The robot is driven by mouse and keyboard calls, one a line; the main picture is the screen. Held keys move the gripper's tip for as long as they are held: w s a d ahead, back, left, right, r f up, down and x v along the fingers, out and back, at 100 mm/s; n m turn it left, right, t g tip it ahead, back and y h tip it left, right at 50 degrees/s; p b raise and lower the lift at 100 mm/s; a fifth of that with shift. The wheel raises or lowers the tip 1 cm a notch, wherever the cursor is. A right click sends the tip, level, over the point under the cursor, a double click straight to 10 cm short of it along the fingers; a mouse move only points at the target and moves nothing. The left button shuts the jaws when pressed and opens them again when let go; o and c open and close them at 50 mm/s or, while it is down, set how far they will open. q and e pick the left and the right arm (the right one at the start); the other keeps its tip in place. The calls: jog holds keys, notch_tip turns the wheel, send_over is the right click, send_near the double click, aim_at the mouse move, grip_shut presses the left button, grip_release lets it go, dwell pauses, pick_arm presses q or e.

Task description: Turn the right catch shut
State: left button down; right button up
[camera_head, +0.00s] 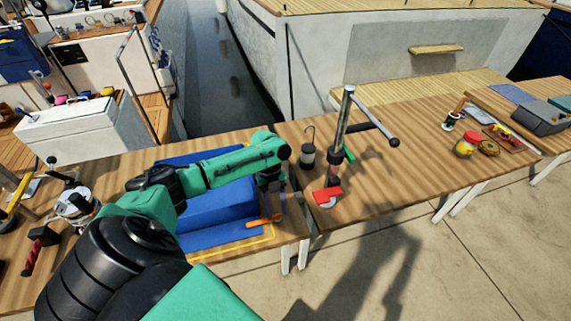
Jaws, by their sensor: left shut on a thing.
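A blue case (205,207) sits on the wooden table, largely covered by my left arm. An orange lever, the right catch (262,222), shows at the case's front right corner, lying roughly along the front edge. My left gripper (276,207) points down at the right end of the case and is shut on the catch at its right end. The fingertips are small and partly hidden. Any catch farther left is hidden by my arm. My right gripper is not in view.
A steel post with a crank (345,125) and red foot (327,196) stands right of the case, close to my left wrist. A dark lantern-like item (308,155) stands beside it. The table's middle right is clear.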

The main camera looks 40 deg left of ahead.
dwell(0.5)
pick_arm(q)
jog(key=shift+c, duration=2)
grip_release()
jog(key=b+v, duration=0.3)
jog(key=v, duration=1.1)
jog(key=shift+r, duration=0.3)
jog(key=shift+w, duration=0.15)
